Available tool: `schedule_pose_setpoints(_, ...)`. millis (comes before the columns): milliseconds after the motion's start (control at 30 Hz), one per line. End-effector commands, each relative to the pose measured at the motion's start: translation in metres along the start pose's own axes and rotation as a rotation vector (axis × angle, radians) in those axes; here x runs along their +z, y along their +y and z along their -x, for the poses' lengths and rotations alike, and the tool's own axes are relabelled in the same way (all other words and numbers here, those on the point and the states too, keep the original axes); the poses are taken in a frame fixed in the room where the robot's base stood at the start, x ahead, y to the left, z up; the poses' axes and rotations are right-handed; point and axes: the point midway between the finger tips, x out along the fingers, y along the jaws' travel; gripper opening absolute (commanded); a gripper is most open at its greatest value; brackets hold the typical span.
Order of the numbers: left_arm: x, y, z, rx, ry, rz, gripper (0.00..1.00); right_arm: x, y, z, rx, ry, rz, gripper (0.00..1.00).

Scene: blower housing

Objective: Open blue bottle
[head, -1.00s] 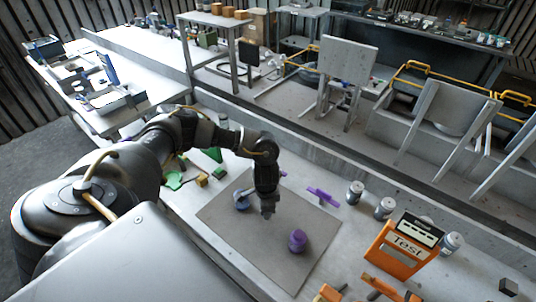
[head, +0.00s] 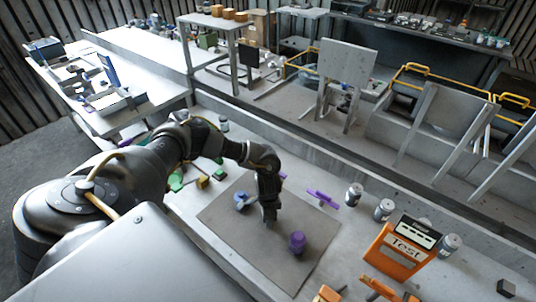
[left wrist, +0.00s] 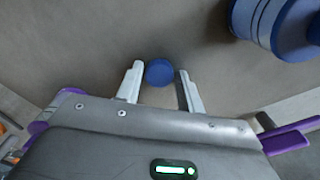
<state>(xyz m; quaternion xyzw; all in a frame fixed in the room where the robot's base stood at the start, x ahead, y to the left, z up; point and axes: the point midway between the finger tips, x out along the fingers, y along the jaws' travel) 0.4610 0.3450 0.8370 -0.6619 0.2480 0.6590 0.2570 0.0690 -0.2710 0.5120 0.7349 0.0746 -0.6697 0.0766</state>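The blue bottle (head: 241,201) is on the grey mat (head: 225,222), left of my left gripper in the head view. In the left wrist view the blue bottle (left wrist: 282,22) is cut off at the upper right, apart from the fingers. My left gripper (head: 270,221) points down over the mat. In the left wrist view its two fingers (left wrist: 160,80) are apart, with a small round blue cap-like disc (left wrist: 159,72) between their tips. Narrow gaps show beside the disc; its height above the mat is unclear. My right gripper is not in view.
A purple bottle (head: 297,242) stands right of my left gripper on the mat. A purple part (head: 322,198), grey cans (head: 354,194) and an orange Test device (head: 398,250) are further right. Green and yellow pieces (head: 202,182) lie left. The mat's front area is clear.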

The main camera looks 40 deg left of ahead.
Motion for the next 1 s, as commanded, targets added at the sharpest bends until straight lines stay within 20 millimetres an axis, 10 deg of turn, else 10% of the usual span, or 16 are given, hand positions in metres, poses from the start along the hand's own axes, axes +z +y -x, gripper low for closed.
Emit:
schedule_pose_setpoints(467,0.0,0.0,0.007,0.0,0.001,0.0,0.51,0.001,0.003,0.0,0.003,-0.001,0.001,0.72)
schedule_pose_setpoints(1000,-0.001,-0.001,0.106,-0.001,0.003,-0.001,0.51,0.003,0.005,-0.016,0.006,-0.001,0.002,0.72)
